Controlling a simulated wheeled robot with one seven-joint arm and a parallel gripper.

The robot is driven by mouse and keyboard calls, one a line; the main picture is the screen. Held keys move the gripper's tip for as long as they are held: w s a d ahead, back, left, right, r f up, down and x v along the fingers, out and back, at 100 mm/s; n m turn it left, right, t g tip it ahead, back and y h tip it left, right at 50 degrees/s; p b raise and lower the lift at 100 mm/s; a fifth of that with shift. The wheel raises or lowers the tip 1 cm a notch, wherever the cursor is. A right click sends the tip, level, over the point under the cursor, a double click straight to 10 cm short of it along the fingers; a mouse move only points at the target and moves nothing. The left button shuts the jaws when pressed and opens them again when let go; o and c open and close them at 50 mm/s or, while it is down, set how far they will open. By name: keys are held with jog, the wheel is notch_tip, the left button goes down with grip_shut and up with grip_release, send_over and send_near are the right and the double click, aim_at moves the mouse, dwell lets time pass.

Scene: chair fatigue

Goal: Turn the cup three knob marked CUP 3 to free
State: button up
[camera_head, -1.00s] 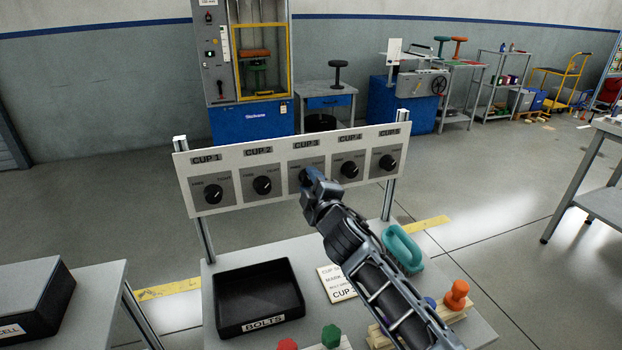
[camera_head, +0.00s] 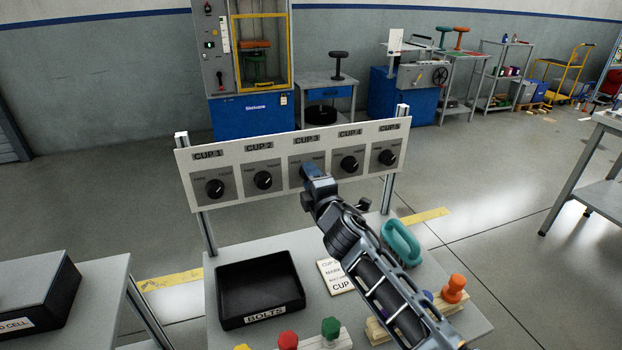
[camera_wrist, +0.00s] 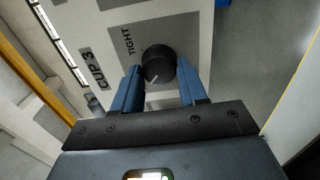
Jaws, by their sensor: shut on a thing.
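The white panel (camera_head: 330,139) carries a row of black knobs on grey plates, labelled CUP 1 to CUP 5. The CUP 3 knob (camera_wrist: 158,62) shows in the wrist view between the two blue fingers of my gripper (camera_wrist: 158,74), which is shut on it. Its white pointer line is turned down and slightly left there, away from the word TIGHT (camera_wrist: 129,40). The word FREE is hidden. In the head view my gripper (camera_head: 309,174) covers the CUP 3 knob.
The CUP 2 knob (camera_head: 263,180) and CUP 4 knob (camera_head: 349,164) sit close on either side. Below are a black BOLTS tray (camera_head: 302,293), a printed card (camera_head: 334,277), a teal ring-shaped thing (camera_head: 401,243) and an orange knob (camera_head: 454,289) on a wooden block.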

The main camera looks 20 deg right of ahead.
jog(key=o, duration=1)
jog(key=s+p, duration=0.3)
jog(key=s, duration=0.4)
jog(key=shift+s, duration=0.4)
